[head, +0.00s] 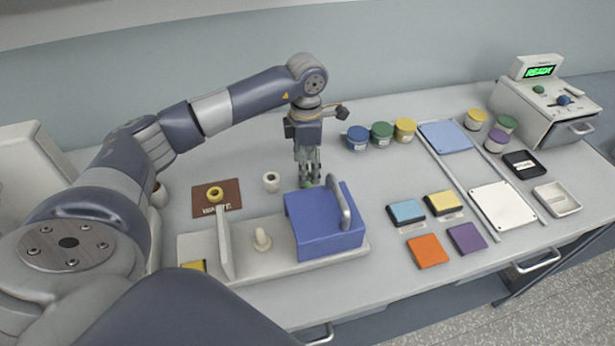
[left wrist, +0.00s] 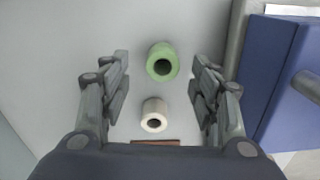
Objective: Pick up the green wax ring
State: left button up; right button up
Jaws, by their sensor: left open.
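The green wax ring (left wrist: 162,62) stands on the table in the left wrist view, its round hole facing up. In the head view it is mostly hidden by my left gripper (head: 309,180), with a bit of green at the fingertips. My left gripper (left wrist: 161,84) points down, open and empty. The ring lies between the lines of its two fingers, slightly towards the top of the left wrist view and apart from both fingers. My right gripper is not in view.
A white ring (head: 271,181) stands close by, also in the left wrist view (left wrist: 154,114). A blue box with a handle (head: 322,236) is just right of the gripper. A yellow ring (head: 215,194) lies on the brown waste mat (head: 232,204). Several jars (head: 381,135) stand further right.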

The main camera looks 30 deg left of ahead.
pick_arm(q)
jog(key=f, duration=0.1)
jog(key=f+p, duration=0.1)
jog(key=f, duration=0.1)
jog(key=shift+d+f, duration=0.2)
jog(key=shift+f, duration=0.45)
jog(key=shift+c, duration=0.5)
jog(key=c, duration=0.9)
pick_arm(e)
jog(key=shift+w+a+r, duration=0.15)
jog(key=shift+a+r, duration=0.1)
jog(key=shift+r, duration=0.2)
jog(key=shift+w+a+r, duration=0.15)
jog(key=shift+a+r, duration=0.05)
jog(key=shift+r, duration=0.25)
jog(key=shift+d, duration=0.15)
